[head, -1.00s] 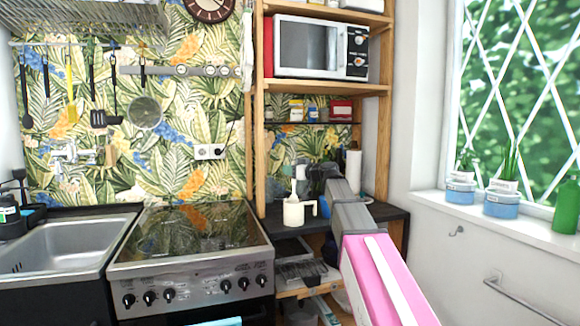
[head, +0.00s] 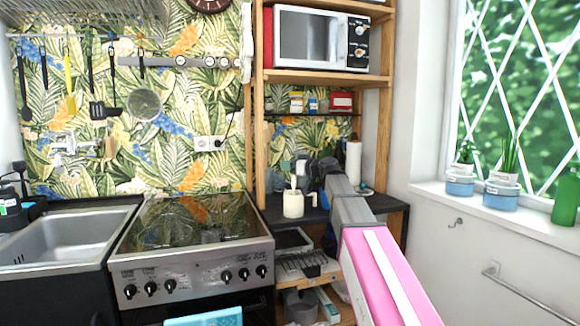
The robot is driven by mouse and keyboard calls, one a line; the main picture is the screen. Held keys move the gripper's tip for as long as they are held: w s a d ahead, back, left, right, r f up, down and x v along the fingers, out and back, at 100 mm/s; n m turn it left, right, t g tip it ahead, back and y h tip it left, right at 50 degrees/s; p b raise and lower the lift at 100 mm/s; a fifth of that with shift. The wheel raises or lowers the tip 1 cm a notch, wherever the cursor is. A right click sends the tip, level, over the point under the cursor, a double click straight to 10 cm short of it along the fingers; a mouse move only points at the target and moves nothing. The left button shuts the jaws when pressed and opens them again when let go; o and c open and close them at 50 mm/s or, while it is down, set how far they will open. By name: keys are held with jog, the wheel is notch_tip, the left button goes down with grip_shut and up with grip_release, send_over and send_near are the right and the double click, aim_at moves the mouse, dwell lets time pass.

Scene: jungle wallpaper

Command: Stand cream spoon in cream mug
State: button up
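The cream mug (head: 293,205) stands upright on the dark counter below the shelves, its handle to the right. The cream spoon (head: 293,182) shows as a thin pale piece rising from the mug's mouth, nearly upright; its lower part is hidden inside the mug. My gripper (head: 301,169) is just above and right of the mug, close to the spoon's top. It is small and dark here, and its fingers are hard to make out. I cannot tell whether it touches the spoon.
The counter (head: 380,210) carries a paper roll (head: 353,165) at the back right. A wooden upright (head: 260,110) stands left of the mug, with the stove (head: 195,220) beyond it. A small shelf (head: 320,115) with jars hangs above.

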jog(key=shift+s+d, duration=0.1)
jog(key=v, duration=1)
jog(key=shift+s+d, duration=0.15)
jog(key=shift+d, duration=0.1)
dwell(0.3)
